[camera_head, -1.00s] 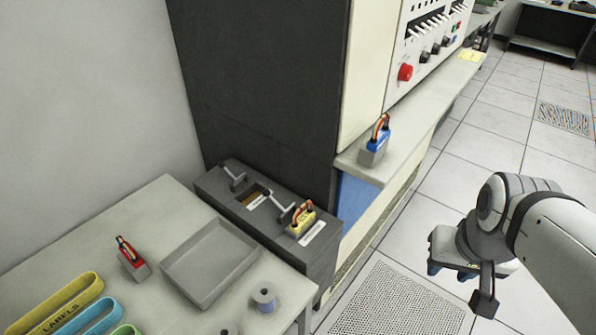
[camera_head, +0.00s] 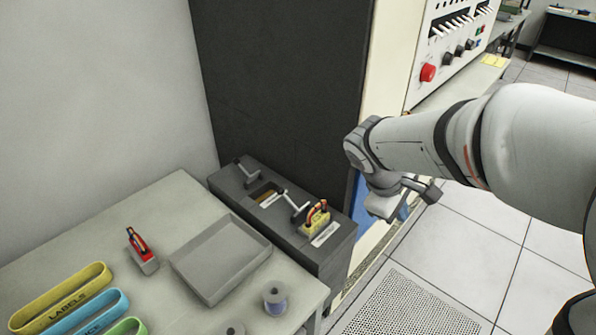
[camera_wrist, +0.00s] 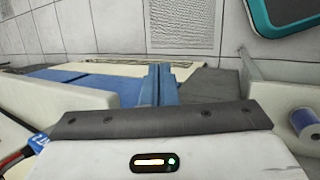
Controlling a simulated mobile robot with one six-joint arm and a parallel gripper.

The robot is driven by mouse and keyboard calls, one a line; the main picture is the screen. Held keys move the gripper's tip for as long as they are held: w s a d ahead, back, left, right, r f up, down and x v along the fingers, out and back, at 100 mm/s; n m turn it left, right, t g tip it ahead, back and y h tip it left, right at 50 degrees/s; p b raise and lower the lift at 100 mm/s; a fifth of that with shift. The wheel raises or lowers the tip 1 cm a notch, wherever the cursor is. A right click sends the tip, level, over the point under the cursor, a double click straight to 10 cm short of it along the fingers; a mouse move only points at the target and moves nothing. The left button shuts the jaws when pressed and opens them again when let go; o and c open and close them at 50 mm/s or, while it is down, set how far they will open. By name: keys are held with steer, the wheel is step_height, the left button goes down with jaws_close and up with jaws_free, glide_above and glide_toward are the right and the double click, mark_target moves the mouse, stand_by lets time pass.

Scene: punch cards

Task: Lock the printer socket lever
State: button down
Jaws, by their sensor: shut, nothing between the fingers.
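A dark socket box (camera_head: 312,255) stands against the dark cabinet and carries two levers with pale arms. The left lever (camera_head: 246,172) is beside an empty brown socket (camera_head: 266,192). The right lever (camera_head: 293,202) tilts beside a yellow plug (camera_head: 317,226) with red wires, seated at the box's right end. The labels are too small to read, so I cannot tell which socket is the printer's. My gripper (camera_head: 400,210) is shut and empty, to the right of the box and apart from it. Its closed blue fingers (camera_wrist: 158,85) show in the wrist view.
The table (camera_head: 165,205) at left holds a grey tray (camera_head: 245,283), a red plug (camera_head: 143,256), colored label loops (camera_head: 60,300) and spools (camera_head: 275,299). The tall cabinet (camera_head: 285,80) rises behind the box. Floor (camera_head: 470,245) is open at right. My arm mostly hides the ledge.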

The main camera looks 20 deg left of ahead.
steer(key=w+a+f+n+t+b, duration=0.1)
steer(key=a+f+n, duration=0.15)
steer(key=a, duration=0.25)
steer(key=w+a+f+n+t+h, duration=0.1)
steer(key=w+a+n+t, duration=0.15)
steer(key=a, duration=0.35)
steer(key=w+a+f+n+b, duration=0.1)
steer(key=a+f+n, duration=0.15)
steer(key=a, duration=0.25)
steer(key=n+t+y+b, duration=0.1)
steer(key=n+t+y, duration=0.1)
steer(key=n+t, duration=0.5)
glide_toward(273, 208)
step_height(273, 208, up, 5)
steer(key=w+n+g, duration=0.1)
steer(key=n+g, duration=0.1)
steer(key=shift+r, duration=0.15)
steer(key=x, duration=1)
steer(key=shift+a, duration=0.1)
steer(key=shift+s+a, duration=0.1)
